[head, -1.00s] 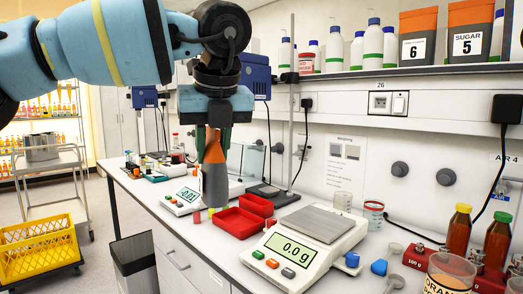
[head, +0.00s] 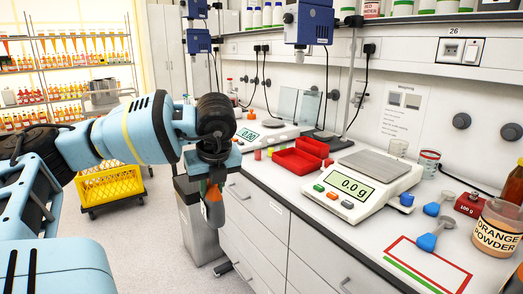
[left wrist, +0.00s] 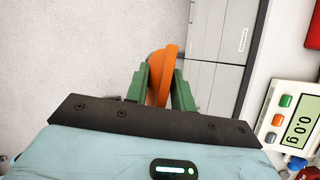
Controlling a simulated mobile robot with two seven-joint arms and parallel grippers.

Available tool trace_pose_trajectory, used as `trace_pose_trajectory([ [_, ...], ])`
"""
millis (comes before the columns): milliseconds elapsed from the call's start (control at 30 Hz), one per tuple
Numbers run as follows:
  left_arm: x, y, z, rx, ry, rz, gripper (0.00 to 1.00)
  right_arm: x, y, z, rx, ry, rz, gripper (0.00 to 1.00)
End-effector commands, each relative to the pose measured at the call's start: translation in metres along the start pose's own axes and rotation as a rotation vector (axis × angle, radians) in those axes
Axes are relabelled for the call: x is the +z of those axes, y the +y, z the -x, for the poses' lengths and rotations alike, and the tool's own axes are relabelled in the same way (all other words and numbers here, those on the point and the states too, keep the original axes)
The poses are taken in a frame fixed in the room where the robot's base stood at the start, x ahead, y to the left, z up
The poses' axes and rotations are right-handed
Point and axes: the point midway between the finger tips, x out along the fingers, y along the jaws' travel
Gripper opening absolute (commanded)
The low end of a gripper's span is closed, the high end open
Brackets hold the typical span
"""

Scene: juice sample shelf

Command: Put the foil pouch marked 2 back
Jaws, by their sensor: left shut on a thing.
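My right gripper is not in view.
The bench holds a scale (head: 360,180) reading 0.0 g, red trays (head: 297,162), an orange powder jar (head: 492,230) and a red-and-green outlined mat (head: 428,264). A grey bin (head: 195,225) stands by the drawers.

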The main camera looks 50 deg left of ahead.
Motion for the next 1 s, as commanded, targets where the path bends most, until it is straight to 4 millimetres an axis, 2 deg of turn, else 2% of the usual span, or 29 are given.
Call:
trace_pose_trajectory([
  [33,-0.008,0.004,-0.015,0.006,0.005,0.004,0.00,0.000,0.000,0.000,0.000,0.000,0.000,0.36],
  [200,-0.036,0.011,-0.055,-0.015,0.005,-0.037,0.00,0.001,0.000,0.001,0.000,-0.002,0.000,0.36],
  [400,-0.066,0.011,-0.081,-0.100,0.004,-0.224,0.00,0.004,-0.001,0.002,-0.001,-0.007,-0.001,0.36],
  [667,-0.099,0.001,-0.093,-0.238,0.003,-0.551,0.00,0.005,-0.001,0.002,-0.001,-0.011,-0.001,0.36],
  [1000,-0.143,-0.026,-0.092,-0.490,-0.001,-1.159,0.00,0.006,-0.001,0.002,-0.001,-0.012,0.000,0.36],
])
